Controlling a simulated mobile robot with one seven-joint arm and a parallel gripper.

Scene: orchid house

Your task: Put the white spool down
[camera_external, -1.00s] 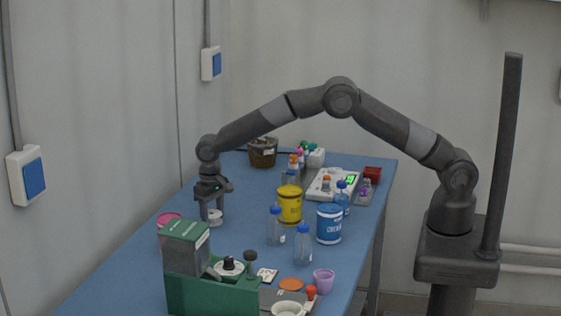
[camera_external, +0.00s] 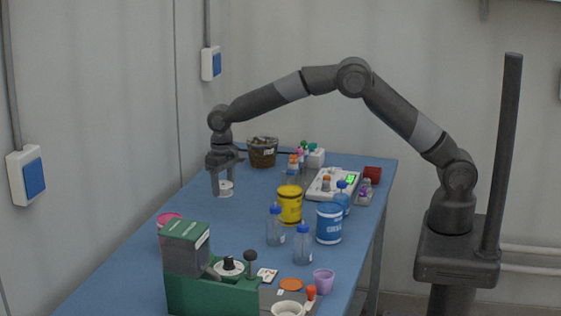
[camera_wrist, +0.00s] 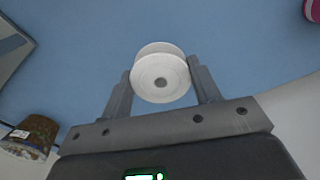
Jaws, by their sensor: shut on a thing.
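The white spool (camera_external: 226,188) is between the fingertips of my gripper (camera_external: 223,187), over the far left part of the blue table (camera_external: 190,220).
A brown pot (camera_external: 262,152) stands close behind, to the right. A yellow tub (camera_external: 290,204), a blue tub (camera_external: 329,223) and several bottles stand to the right. A green box (camera_external: 210,294) is at the front.

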